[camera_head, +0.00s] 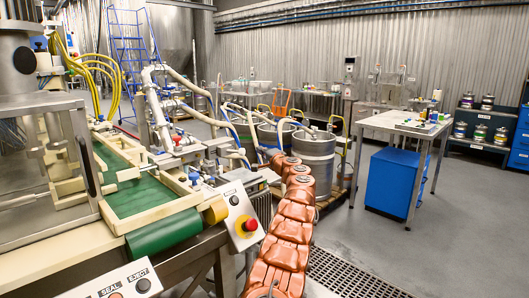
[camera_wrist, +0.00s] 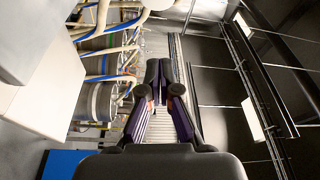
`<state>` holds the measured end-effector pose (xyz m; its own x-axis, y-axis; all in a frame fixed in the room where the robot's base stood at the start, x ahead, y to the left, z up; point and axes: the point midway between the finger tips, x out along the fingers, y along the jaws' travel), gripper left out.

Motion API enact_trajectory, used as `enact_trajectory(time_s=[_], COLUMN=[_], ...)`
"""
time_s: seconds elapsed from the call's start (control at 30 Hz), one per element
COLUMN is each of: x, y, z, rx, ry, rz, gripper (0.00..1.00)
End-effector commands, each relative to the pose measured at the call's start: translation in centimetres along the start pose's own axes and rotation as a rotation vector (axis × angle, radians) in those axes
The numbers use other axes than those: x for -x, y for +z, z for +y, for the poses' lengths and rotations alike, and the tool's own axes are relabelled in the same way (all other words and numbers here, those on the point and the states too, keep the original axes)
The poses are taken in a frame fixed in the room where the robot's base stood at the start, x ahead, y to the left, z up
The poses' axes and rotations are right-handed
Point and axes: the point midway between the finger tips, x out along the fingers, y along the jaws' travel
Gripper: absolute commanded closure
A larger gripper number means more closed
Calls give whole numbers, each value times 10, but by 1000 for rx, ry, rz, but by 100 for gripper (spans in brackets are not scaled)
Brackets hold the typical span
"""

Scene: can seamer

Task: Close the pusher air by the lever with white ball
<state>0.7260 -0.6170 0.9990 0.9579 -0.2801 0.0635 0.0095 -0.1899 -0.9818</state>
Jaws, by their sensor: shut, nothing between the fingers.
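My gripper (camera_wrist: 158,68) shows in the wrist view with its dark and purple fingers together and nothing between them. In the head view my orange arm reaches up past the right end of the seamer, and I cannot make out the gripper there. The seamer (camera_head: 150,200) stands at left, with a green belt (camera_head: 140,195) and pneumatic fittings along its near right side. A red knob (camera_head: 177,139) and small blue fittings (camera_head: 194,177) sit there. I cannot surely pick out the lever with the white ball; it is too small or hidden.
A control box with a red stop button (camera_head: 250,225) is beside my arm. A SEAL/EJECT panel (camera_head: 120,285) is in front. Steel drums (camera_head: 315,160) with hoses stand behind the arm. A steel table (camera_head: 405,123) and blue cabinet (camera_head: 395,183) are at right. Open floor lies front right.

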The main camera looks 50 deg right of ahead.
Motion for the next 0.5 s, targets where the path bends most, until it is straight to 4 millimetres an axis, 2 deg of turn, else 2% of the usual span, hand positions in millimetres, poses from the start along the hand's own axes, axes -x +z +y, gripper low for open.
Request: enact_trajectory(time_s=[0.5], x=[-30], y=[-3], z=[-4], rx=[8], ry=[5], rz=[3], gripper=[100])
